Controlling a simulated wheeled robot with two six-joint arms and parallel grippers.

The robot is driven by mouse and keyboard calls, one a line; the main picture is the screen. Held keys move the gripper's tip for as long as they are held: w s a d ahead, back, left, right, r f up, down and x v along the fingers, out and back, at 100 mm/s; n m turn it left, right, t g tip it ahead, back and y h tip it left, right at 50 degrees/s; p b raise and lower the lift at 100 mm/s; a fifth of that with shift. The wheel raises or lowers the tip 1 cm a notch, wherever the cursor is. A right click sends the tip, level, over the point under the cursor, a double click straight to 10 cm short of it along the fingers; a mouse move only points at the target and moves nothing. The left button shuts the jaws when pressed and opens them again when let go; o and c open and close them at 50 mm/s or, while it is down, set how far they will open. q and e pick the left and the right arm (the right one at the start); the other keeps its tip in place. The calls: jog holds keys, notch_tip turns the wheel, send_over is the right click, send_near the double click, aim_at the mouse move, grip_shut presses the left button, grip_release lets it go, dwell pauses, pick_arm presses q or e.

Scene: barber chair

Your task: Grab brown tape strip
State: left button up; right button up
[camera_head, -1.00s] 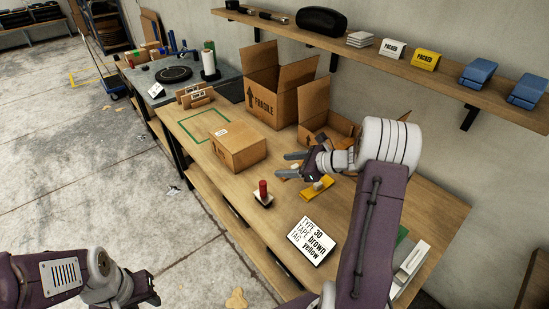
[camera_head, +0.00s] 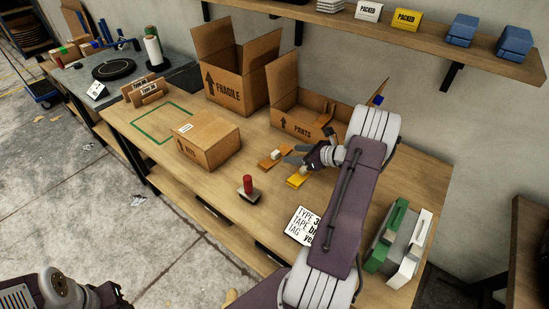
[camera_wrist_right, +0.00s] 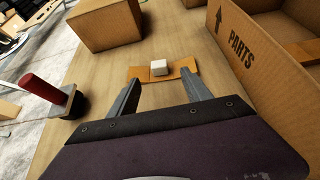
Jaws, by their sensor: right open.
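The brown tape strip (camera_head: 267,163) lies on the wooden workbench, with a small white block (camera_head: 275,154) on its middle. In the right wrist view the strip (camera_wrist_right: 139,73) lies flat just beyond the fingertips, with the white block (camera_wrist_right: 159,67) between their lines. My right gripper (camera_head: 290,155) is open and empty, beside the strip; its two fingers (camera_wrist_right: 160,88) point at it.
An open PARTS box (camera_head: 295,127) stands behind the strip, and a closed carton (camera_head: 207,141) stands to its left. A red-handled stamp (camera_head: 248,188) stands near the front edge. A sign (camera_head: 302,225) partly hidden by my arm and a green-and-white dispenser (camera_head: 385,240) are at the right.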

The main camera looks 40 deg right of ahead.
aim_at(278, 154)
jog(key=b+x, duration=0.1)
jog(key=x, duration=0.7)
jog(key=shift+w+a+f, duration=0.2)
jog(key=shift+w+f, duration=0.05)
jog(key=shift+f, duration=0.15)
grip_shut()
